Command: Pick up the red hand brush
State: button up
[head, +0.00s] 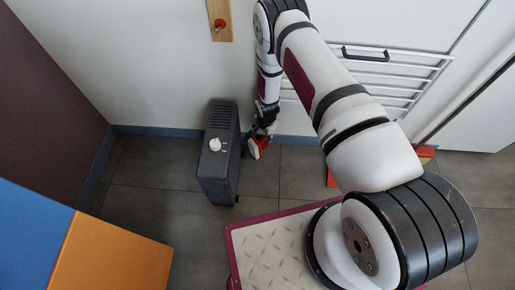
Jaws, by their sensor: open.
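A small red thing with a pale side (258,148), which looks like the red hand brush, shows just below my gripper, by the dark heater's right side. My gripper (262,133) points down at it from above and is open. The fingertips are small and dark here, and I cannot tell whether they touch the brush or stand around it. Part of the brush is hidden by the gripper, and I cannot tell whether it rests on the floor or leans on the wall.
A dark grey heater (221,160) with a white knob stands close to the left of my gripper. A white rack (400,75) is on the wall behind my arm. A wooden strip with a red knob (220,24) hangs above. Grey tiled floor (150,165) is clear left of the heater.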

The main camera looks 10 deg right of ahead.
aim_at(263, 138)
jog(key=f, duration=0.1)
jog(key=f+b, duration=0.1)
jog(key=f, duration=0.1)
jog(key=f+b, duration=0.1)
jog(key=f, duration=0.1)
jog(key=shift+w+f, duration=0.2)
jog(key=shift+w, duration=0.2)
jog(key=shift+r, duration=0.1)
grip_shut()
jog(key=shift+w, duration=0.1)
